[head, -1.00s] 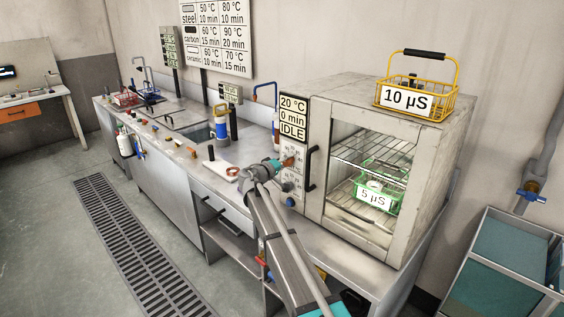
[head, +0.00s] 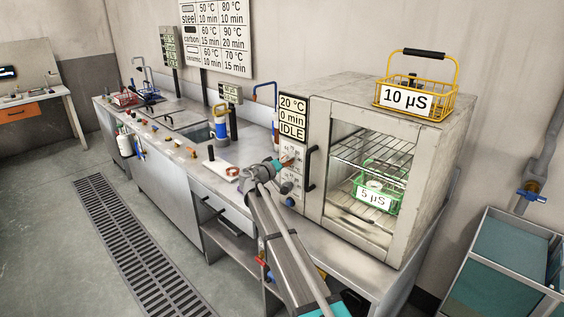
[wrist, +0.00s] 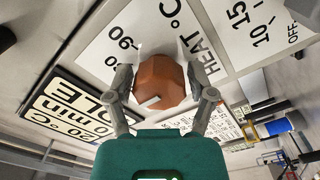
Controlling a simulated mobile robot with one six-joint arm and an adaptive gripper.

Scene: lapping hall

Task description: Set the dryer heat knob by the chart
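The brown heat knob (wrist: 160,82) fills the middle of the wrist view, beside the label "HEAT °C". Its pale pointer mark faces the lower left of that view; the number it faces is hidden. My gripper (wrist: 160,70) has one finger on each side of the knob, very close; whether they press on it is unclear. In the head view my gripper (head: 286,161) is at the dryer's control panel (head: 292,180). The dryer display (head: 292,118) reads 20 °C, 0 min, IDLE. The wall chart (head: 215,35) lists temperatures and minutes for steel, carbon and ceramic.
The dryer (head: 430,165) holds a green basket (head: 361,205) tagged 5 µS. A yellow basket (head: 455,103) tagged 10 µS stands on top. A blue knob (head: 290,201) is low on the panel. A white board (head: 224,173) lies left of my gripper.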

